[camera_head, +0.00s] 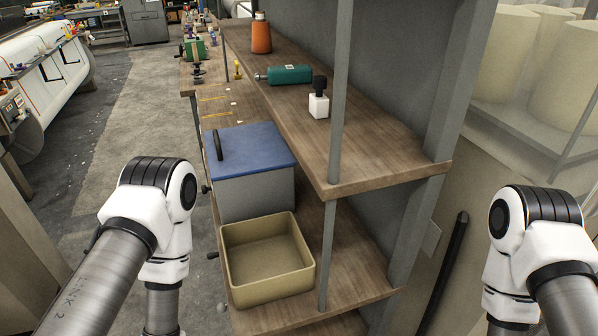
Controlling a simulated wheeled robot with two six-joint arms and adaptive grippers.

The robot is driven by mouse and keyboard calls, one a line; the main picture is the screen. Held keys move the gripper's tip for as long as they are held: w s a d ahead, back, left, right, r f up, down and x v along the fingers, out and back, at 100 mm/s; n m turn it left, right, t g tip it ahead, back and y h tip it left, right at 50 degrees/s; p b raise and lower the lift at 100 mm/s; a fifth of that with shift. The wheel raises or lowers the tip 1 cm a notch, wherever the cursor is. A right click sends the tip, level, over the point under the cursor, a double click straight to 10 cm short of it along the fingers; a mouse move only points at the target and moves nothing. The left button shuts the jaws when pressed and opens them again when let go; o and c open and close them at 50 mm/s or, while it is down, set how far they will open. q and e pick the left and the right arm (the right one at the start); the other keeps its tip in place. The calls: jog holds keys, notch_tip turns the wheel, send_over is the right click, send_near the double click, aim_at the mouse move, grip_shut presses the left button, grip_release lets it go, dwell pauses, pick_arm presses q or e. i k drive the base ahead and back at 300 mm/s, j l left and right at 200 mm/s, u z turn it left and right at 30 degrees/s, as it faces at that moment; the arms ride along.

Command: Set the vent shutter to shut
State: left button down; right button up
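I cannot make out a vent shutter in this view. A long black bar (443,270) stands tilted against or on the pale panel right of the shelf; what it belongs to is unclear. My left arm comes in at the lower left and my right arm at the lower right. Both bend downward at white and black joints, and neither gripper is in the picture.
A wooden shelf unit (385,140) with grey posts fills the middle. It carries a blue-lidded grey box (255,190), an open tan bin (232,268), a teal cylinder (290,74), an orange bottle (261,36) and a white block with a black knob (319,104). Open floor (100,140) lies left.

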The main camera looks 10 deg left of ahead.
aim_at(204, 189)
jog(key=k+j, duration=0.15)
jog(key=j, duration=0.25)
jog(key=k+j, duration=0.15)
jog(key=j, duration=0.25)
jog(key=k+j+z, duration=0.1)
jog(key=j, duration=0.3)
jog(key=k+j, duration=0.2)
jog(key=j, duration=0.2)
